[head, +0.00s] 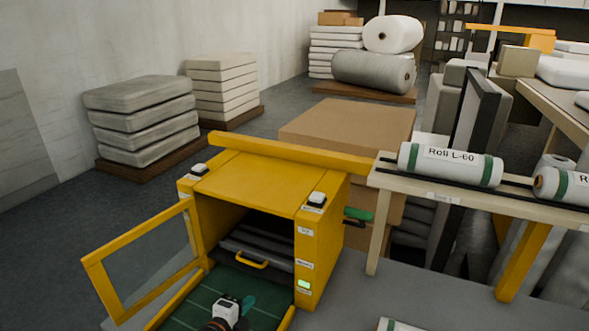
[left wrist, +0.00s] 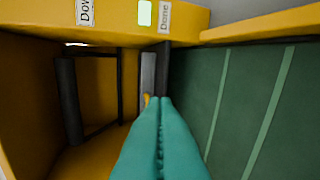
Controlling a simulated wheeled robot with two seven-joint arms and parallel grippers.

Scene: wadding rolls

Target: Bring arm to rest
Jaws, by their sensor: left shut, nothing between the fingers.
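My left gripper (head: 248,304) is low in the head view, over the green striped bed (head: 190,302) in front of the yellow machine's (head: 250,185) opening. Its teal fingers are pressed together and empty; they also fill the lower middle of the left wrist view (left wrist: 160,135). The green bed shows to their right there (left wrist: 245,110). Whether the fingertips touch anything is unclear. A lit green lamp (head: 304,284) on the machine's front post also shows beside a "Done" label in the left wrist view (left wrist: 145,13). My right gripper is not in view.
The machine's windowed door (head: 150,262) stands open at the left. A dark drawer-like part with a yellow handle (head: 252,260) sits inside the opening. A shelf (head: 445,194) at the right carries Roll L-60 (head: 450,165) and another roll (head: 560,186). Stacked pads (head: 140,120) stand behind.

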